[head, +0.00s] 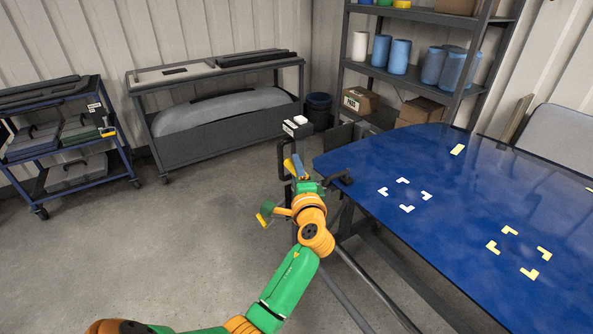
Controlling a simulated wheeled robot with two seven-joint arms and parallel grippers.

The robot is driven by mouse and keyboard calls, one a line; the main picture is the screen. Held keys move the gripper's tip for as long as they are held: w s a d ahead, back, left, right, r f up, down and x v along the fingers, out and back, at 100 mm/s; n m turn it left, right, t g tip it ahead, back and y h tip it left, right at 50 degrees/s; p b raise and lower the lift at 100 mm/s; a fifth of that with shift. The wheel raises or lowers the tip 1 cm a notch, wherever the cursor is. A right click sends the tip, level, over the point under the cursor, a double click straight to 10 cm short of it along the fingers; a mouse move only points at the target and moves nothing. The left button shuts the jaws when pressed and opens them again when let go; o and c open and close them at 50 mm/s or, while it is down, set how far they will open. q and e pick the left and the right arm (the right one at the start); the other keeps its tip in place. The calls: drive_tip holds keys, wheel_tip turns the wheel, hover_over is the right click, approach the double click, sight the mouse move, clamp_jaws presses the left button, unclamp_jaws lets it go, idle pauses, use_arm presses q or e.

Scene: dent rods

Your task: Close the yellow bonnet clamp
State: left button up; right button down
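The blue bonnet panel (450,190) lies on a dark stand at the right. At its left corner is a dark clamp part (342,178). A small yellow piece (289,166), possibly the clamp's handle, shows just left of that corner, beside a dark upright bracket (282,158). My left gripper (299,172) is at the yellow piece, at the end of my green and orange arm. Its fingers are small and partly hidden by the wrist, so I cannot tell whether they are open or touching the piece. My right gripper is not in view.
White corner marks (404,194) and yellow corner marks (519,252) lie on the bonnet. A shelf (420,85) with blue rolls and boxes stands behind. A grey bench (215,110) and a blue cart (65,140) stand at the left. The floor (160,240) between is clear.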

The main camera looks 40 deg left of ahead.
use_arm(q)
drive_tip(key=o, duration=0.4)
drive_tip(key=shift+w+r, duration=0.1)
drive_tip(key=shift+r, duration=0.1)
drive_tip(key=shift+c, duration=0.2)
drive_tip(key=shift+w+a+f, duration=0.1)
drive_tip(key=shift+f, duration=0.1)
drive_tip(key=b+v, duration=0.1)
drive_tip(key=v, duration=0.6)
drive_tip(key=shift+b, duration=0.3)
